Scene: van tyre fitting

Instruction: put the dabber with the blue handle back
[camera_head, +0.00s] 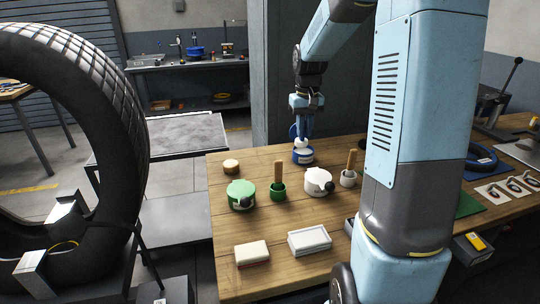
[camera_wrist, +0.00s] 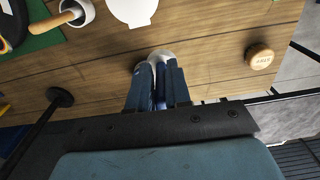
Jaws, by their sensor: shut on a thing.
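My gripper (camera_head: 302,128) points down at the back edge of the wooden bench. It is shut on the blue-handled dabber, which its fingers mostly hide. Right below the fingers is a small blue and white pot (camera_head: 303,156), standing on the bench. In the wrist view the closed fingers (camera_wrist: 158,85) cover most of what they hold, and a rounded white part shows at their tips. I cannot tell whether the dabber is inside the pot or just above it.
A green tin (camera_head: 241,195), a white tin (camera_head: 317,182), a green cup (camera_head: 278,191) and a white cup (camera_head: 348,179) with wooden-handled dabbers stand nearby. A round wooden piece (camera_head: 231,166) lies left. A large tyre (camera_head: 105,110) stands at left. Bare bench lies between them.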

